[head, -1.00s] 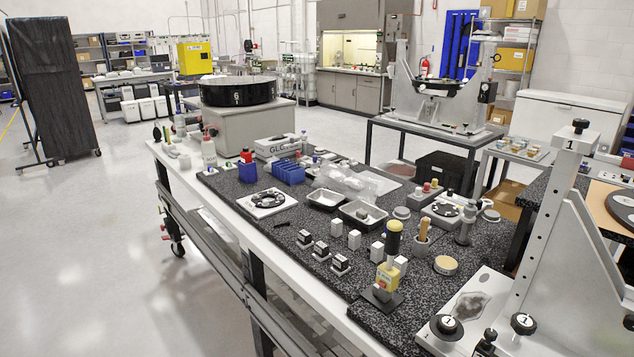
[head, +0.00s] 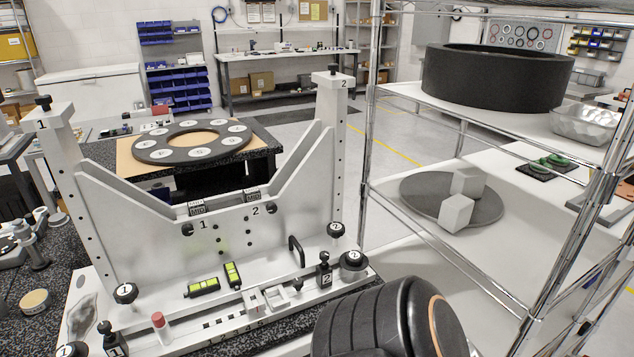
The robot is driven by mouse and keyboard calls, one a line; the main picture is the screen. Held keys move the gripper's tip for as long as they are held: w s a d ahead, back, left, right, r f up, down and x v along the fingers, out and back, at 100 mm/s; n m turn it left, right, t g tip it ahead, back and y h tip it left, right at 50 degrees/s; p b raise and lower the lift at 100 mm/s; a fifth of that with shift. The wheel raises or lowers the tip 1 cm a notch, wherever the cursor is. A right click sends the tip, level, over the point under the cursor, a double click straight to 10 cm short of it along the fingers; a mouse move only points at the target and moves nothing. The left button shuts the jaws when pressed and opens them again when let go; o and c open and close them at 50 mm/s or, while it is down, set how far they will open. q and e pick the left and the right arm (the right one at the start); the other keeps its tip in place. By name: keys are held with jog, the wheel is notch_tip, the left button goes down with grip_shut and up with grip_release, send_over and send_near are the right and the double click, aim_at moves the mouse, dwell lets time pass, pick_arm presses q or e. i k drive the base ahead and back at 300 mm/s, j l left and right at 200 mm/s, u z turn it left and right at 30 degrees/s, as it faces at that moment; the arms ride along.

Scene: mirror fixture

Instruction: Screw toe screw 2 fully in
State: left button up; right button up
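The white mirror fixture (head: 130,215) stands in the middle of the head view, with posts marked 1 and 2. Several black knobs are on the side marked 2. One round knob (head: 336,230) and a larger round knob (head: 352,260) sit at the right end of its base. A black block marked 2 (head: 324,268) stands beside them. A small black knob (head: 271,209) is on the upright plate near the printed 2. I cannot tell which is toe screw 2, or how deep any screw sits. Neither gripper is in view.
A black rounded part with a copper ring (head: 404,325), probably my arm, covers the bottom right of centre. A wire shelf rack (head: 473,232) with a large black ring (head: 497,78) stands close at right. Two spirit levels (head: 203,287) (head: 233,275) lie on the base.

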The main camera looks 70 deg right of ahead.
aim_at(324, 256)
jog(key=z, duration=2.4)
